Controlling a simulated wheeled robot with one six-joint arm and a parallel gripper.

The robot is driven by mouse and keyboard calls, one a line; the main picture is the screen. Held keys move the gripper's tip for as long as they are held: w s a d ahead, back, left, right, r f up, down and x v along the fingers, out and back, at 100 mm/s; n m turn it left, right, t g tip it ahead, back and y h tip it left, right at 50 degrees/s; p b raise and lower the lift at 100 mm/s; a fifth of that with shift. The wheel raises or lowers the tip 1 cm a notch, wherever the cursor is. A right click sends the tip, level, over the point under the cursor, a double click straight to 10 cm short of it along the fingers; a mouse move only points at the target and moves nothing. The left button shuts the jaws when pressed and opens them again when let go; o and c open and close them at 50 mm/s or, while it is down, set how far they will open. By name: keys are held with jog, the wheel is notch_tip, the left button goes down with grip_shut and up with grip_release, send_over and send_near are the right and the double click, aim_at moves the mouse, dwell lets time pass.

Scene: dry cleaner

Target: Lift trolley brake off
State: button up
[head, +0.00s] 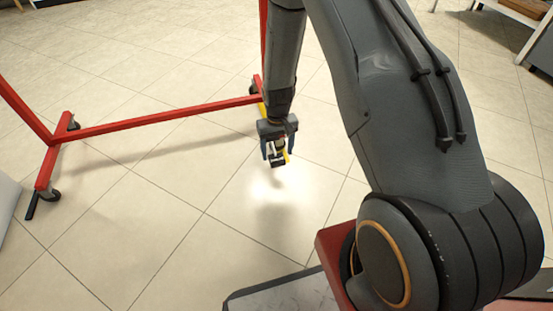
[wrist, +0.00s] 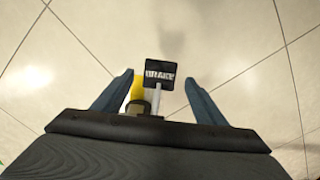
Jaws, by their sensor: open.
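The red trolley (head: 150,125) is a floor-level frame with wheels, on the left and middle of the head view. A black brake pedal (wrist: 161,74) marked BRAKE sits on a pale stem in the wrist view. It also shows small and dark at my gripper in the head view (head: 277,161). A yellow part (wrist: 137,88) is beside the stem. My gripper (wrist: 158,77) is open, pointing down, with one finger on each side of the pedal and visible gaps. I cannot tell whether the fingertips are level with it. The gripper hides the stem's lower end.
A caster (head: 255,84) is at the trolley's right end, close behind my gripper. Another caster (head: 51,195) is at the front left, with a dark bar next to it. The tiled floor (head: 130,240) in front is clear. A shelf unit (head: 515,15) stands at the far right.

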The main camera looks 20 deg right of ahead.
aim_at(277, 160)
notch_tip(277, 160, down, 4)
jog(key=shift+r+b, duration=0.2)
jog(key=shift+b, duration=0.5)
